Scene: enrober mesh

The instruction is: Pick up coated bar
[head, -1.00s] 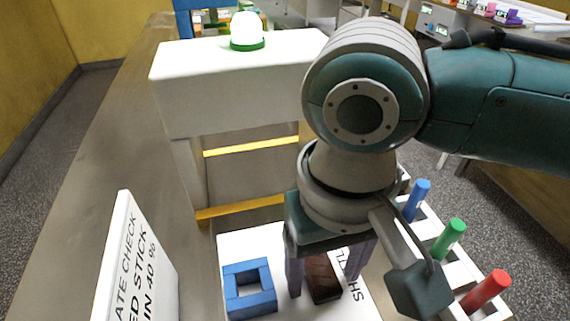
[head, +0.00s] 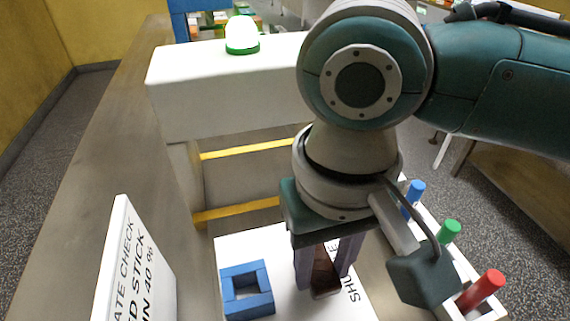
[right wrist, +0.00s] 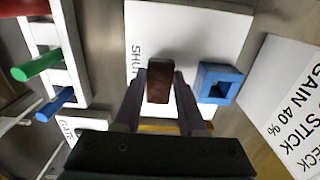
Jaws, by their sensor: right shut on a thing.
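The coated bar (head: 322,282) is a dark brown block over the white board (head: 350,305). My right gripper (head: 325,275) points down with its fingers shut on the bar's two sides. In the right wrist view the bar (right wrist: 159,80) sits between the two fingertips of the gripper (right wrist: 160,88). I cannot tell whether the bar still touches the board. My left gripper is in neither view.
A blue square frame (head: 247,290) lies on the board left of the bar. A rack with blue, green and red (head: 481,291) pegs stands at right. A white lettered sign (head: 128,265) stands at left. A white machine housing (head: 225,95) with a green-based lamp (head: 241,36) stands behind.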

